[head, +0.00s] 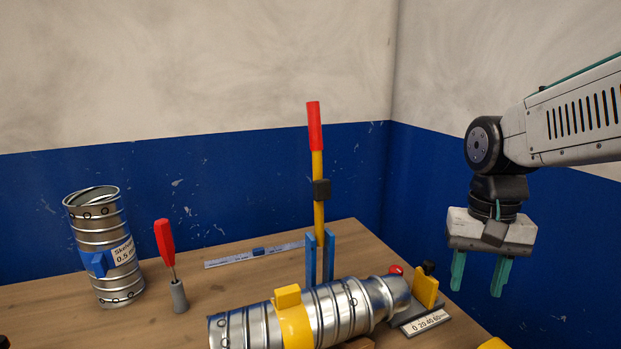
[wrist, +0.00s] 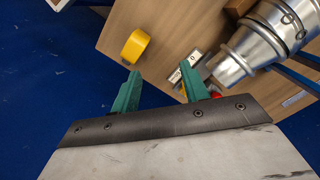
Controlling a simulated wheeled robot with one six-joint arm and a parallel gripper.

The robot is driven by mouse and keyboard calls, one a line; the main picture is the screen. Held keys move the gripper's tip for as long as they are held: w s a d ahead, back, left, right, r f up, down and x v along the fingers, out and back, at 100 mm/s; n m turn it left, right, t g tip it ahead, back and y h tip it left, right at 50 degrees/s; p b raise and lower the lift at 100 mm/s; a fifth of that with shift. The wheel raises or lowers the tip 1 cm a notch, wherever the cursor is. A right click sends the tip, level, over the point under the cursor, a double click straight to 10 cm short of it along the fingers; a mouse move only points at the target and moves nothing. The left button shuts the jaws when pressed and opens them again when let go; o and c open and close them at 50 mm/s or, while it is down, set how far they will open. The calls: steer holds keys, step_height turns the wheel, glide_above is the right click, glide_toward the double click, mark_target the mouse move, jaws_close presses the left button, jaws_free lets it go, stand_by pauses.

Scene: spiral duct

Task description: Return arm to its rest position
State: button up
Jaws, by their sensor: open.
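My gripper (head: 477,278) hangs from the arm at the right in the head view, fingers pointing down. It is open, with nothing between its two teal fingers. It is in the air beyond the right edge of the table, apart from everything. In the wrist view my gripper (wrist: 162,88) also shows open and empty, with the table corner and blue background past its fingertips.
On the table (head: 145,325) lies a metal duct (head: 332,312) with a yellow clamp (head: 293,320). A labelled upright duct (head: 103,245), a red-handled tool (head: 165,243), a red-and-yellow lever (head: 318,185) and a ruler (head: 254,254) stand or lie behind. A yellow roll (wrist: 135,47) is near the table edge.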

steer(key=s+n+t, duration=0.2)
steer(key=s+n, duration=0.1)
steer(key=s, duration=1.1)
steer(key=shift+d+n, duration=0.3)
steer(key=shift+f, duration=0.1)
stand_by(1.6)
